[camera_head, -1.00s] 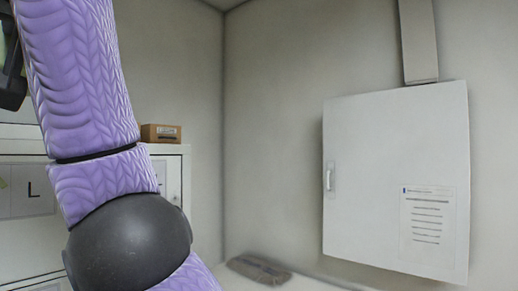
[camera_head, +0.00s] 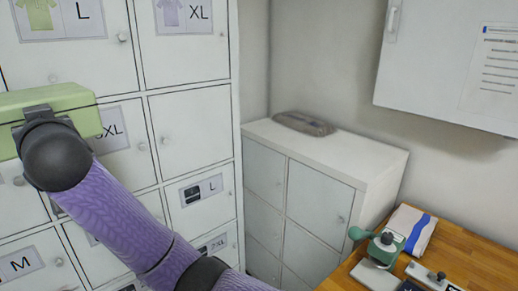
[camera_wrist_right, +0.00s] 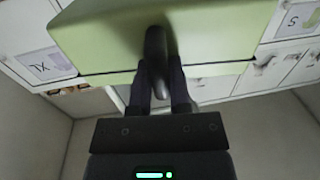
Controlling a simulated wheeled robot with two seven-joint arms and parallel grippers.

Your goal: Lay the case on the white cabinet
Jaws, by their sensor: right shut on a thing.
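The light green case (camera_head: 60,105), with a dark seam, is at the left edge of the head view, in front of the lockers and partly cut off. My right gripper (camera_head: 38,115) is shut on it and holds it up. In the right wrist view the case (camera_wrist_right: 220,35) fills the top, and the gripper (camera_wrist_right: 158,70) grips its handle side. The low white cabinet (camera_head: 345,152) stands in the corner, to the right of the case and apart from it. A grey-brown folded item (camera_head: 304,123) lies at the back of its top. My left gripper is out of view.
White lockers (camera_head: 190,115) with size labels stand behind my arm. A wooden bench (camera_head: 465,255) at lower right holds a green-and-grey device (camera_head: 385,247) and a white-and-blue packet (camera_head: 412,228). A wall cabinet (camera_head: 430,60) hangs above. The low cabinet's front top is clear.

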